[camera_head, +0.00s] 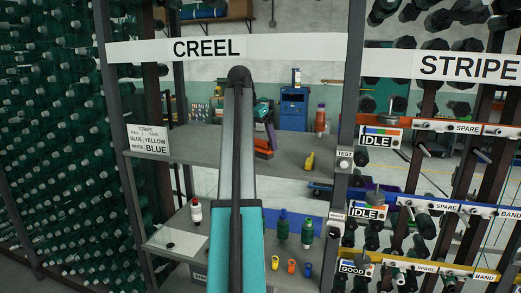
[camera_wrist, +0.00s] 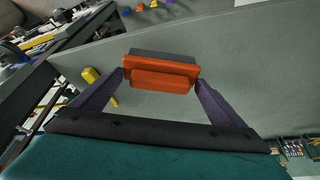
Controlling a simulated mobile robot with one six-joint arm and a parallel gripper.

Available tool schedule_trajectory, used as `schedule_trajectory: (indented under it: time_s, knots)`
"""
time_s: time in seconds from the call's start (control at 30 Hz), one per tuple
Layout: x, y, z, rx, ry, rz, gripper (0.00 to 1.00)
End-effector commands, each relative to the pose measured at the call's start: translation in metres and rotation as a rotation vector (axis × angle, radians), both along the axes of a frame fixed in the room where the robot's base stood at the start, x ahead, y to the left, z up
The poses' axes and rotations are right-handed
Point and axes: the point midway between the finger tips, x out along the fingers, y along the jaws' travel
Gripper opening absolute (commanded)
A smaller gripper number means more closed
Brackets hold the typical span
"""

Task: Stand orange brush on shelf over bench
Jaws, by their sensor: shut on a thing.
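The orange brush (camera_wrist: 163,77) is a block with an orange body and a dark grey part along one side. In the wrist view it sits between the two purple fingers of my gripper (camera_wrist: 162,86), which is shut on it. The head view shows the brush (camera_head: 264,154) at the shelf over the bench (camera_head: 225,148), just right of my arm, with a purple finger beside it. I cannot tell whether the brush touches the shelf. My arm hides part of the shelf.
An orange-red container (camera_head: 320,120) is farther back. The bench (camera_head: 180,222) below holds a white bottle (camera_head: 196,210), green bottles (camera_head: 282,225) and small coloured cups (camera_head: 291,266). Shelf left of my arm looks clear.

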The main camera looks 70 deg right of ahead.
Motion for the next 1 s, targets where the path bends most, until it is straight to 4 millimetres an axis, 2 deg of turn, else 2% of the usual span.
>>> schedule_trajectory:
  time_s: [0.23, 0.57, 1.0]
  knots:
    - [-0.001, -0.015, -0.001, 0.0, 0.0, -0.002, 0.75]
    - [-0.002, -0.012, -0.035, 0.0, 0.0, 0.0, 0.75]
    - [-0.002, -0.013, -0.038, 0.0, 0.0, -0.001, 0.75]
